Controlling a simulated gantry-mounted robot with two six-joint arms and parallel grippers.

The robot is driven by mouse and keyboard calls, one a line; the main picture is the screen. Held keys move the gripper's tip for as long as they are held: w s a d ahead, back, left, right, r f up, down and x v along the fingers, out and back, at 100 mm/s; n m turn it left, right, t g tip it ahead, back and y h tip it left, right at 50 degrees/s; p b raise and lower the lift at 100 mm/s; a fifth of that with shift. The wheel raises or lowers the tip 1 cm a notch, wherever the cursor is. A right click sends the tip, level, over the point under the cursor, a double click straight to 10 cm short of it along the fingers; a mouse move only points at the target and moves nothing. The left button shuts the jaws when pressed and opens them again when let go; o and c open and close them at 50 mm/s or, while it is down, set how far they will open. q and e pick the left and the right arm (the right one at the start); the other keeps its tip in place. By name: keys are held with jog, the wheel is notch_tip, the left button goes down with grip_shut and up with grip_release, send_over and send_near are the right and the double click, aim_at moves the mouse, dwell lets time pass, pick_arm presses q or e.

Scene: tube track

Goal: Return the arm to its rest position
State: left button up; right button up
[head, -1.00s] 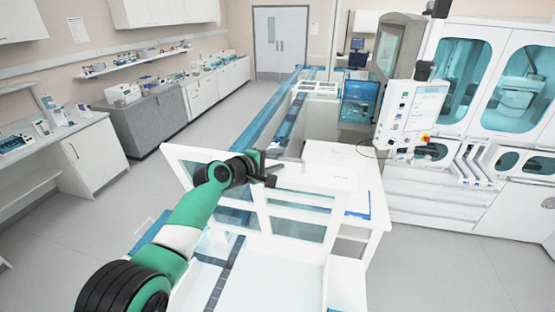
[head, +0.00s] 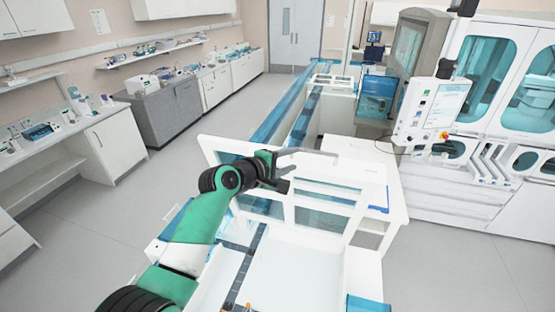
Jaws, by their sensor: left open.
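My left arm comes in from the lower left, green and white with black joints. Its gripper (head: 279,172) is open and appears empty. It is held in front of the white framed window panel of the track enclosure, near the panel's top rail. My right gripper is not in view.
The white framed panel (head: 300,225) stands just beyond my gripper. A white tray floor (head: 285,280) lies below, with a blue block (head: 368,303) at its right. A white table (head: 362,165) and a large analyser (head: 500,95) are to the right. Open floor (head: 110,225) lies left.

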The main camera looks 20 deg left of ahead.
pick_arm(q)
jog(key=shift+w+d, duration=0.1)
jog(key=s+d+r+m+t, duration=0.1)
jog(key=s+r+m+t, duration=0.25)
jog(key=s+r, duration=0.4)
jog(key=s+d+r+m+t, duration=0.1)
jog(key=s+r+m+t, duration=0.25)
jog(key=r, duration=0.65)
jog(key=s+a+r+m+t+y, duration=0.1)
jog(key=s+r+m+t, duration=0.1)
jog(key=s, duration=0.5)
jog(key=s+a+r+m+t+y, duration=0.1)
jog(key=s+a+r+m+t, duration=0.1)
jog(key=s+r+m, duration=0.2)
jog(key=s+a+r+m+t+y, duration=0.1)
jog(key=s+r+m+t, duration=0.2)
jog(key=s+r, duration=0.4)
jog(key=s, duration=0.4)
jog(key=shift+a+r, duration=0.25)
jog(key=shift+a, duration=0.1)
jog(key=shift+s, duration=0.1)
